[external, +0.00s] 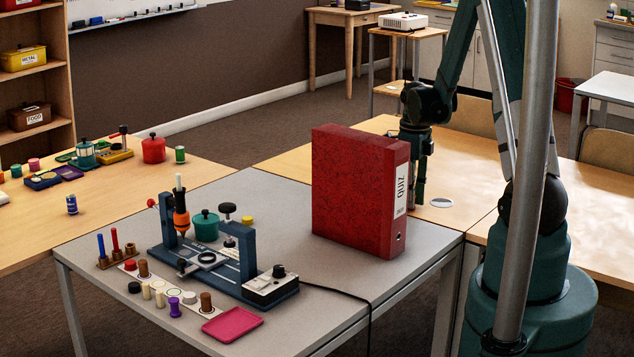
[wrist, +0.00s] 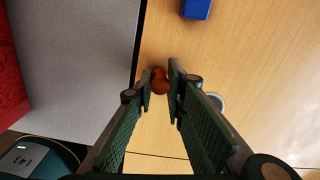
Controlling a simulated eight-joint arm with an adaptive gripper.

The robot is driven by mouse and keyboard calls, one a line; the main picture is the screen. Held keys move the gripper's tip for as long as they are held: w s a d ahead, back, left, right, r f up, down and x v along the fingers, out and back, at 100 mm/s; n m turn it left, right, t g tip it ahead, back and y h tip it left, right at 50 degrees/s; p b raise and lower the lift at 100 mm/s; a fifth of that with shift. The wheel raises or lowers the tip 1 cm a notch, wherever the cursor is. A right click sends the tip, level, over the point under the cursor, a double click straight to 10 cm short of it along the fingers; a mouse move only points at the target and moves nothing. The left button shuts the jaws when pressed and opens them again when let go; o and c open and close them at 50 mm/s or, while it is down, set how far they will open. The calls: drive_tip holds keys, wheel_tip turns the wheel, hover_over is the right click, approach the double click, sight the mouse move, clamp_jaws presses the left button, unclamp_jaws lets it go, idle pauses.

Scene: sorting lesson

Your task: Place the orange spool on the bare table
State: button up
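The orange spool (wrist: 159,82) shows in the wrist view between my fingertips, with a finger against each side. My gripper (wrist: 160,84) looks shut on it, over a light wooden table (wrist: 240,60). I cannot tell exactly how high the spool is above the wood. The wooden table also shows in the external view (external: 465,165), to the right of and behind the grey table.
The tall red binder (external: 355,190) stands on the grey table (external: 330,275), close to my gripper. A white ring (external: 441,203) and a blue block (wrist: 196,8) are on the wood. A blue fixture (external: 215,275) and several small pieces crowd the grey table's front left.

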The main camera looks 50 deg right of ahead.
drive_tip(key=shift+f, duration=0.2)
drive_tip(key=o, duration=0.6)
drive_tip(key=shift+r, duration=0.2)
wheel_tip(320, 180, up, 12)
drive_tip(key=p, duration=0.2)
idle(0.6)
idle(0.6)
drive_tip(key=shift+a, duration=0.1)
